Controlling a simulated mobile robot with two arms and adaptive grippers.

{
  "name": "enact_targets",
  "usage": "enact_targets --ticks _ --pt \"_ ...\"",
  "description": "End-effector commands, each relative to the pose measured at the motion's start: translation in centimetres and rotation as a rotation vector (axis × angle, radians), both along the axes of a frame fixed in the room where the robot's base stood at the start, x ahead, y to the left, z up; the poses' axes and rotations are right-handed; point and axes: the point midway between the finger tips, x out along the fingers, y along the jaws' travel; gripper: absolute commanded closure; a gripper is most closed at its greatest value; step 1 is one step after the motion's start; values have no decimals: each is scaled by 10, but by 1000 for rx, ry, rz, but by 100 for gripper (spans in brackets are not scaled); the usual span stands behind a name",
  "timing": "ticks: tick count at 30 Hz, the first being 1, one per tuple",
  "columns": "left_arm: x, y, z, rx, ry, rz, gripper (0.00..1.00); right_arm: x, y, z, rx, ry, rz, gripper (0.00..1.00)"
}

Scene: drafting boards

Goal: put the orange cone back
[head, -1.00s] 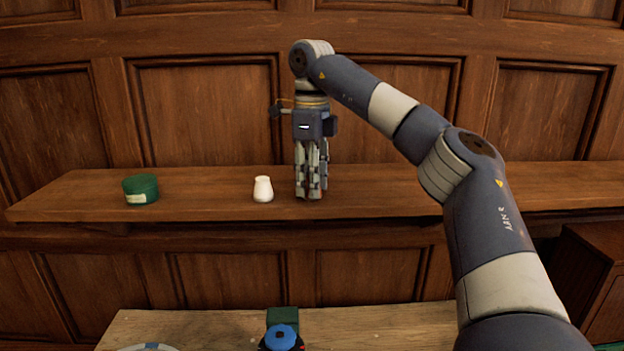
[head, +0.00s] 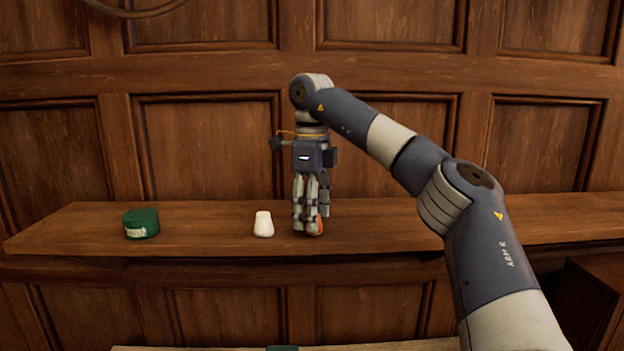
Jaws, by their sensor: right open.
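The orange cone (head: 320,226) stands on the wooden shelf (head: 400,228), mostly hidden by the fingers of my right gripper; only an orange sliver shows. My right gripper (head: 311,226) points straight down with its fingertips low at the shelf, around or just in front of the cone; I cannot tell which. It is open. My left gripper is not in view.
A green round tin (head: 141,223) with a pale label sits farther left. The shelf between them is clear. Panelled wood wall rises behind.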

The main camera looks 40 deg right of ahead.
Motion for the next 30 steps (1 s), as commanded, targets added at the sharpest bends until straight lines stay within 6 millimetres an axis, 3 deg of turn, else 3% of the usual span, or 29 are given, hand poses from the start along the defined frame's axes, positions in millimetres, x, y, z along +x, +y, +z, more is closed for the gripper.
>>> enact_targets --ticks 9,21,30 --pt "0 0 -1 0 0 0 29 0 0 45 -3 -6 -5 47" --pt "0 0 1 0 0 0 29 0 0 90 -5 -6 -5 47" --pt "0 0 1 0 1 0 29 0 1 101 2 8 -3 47"
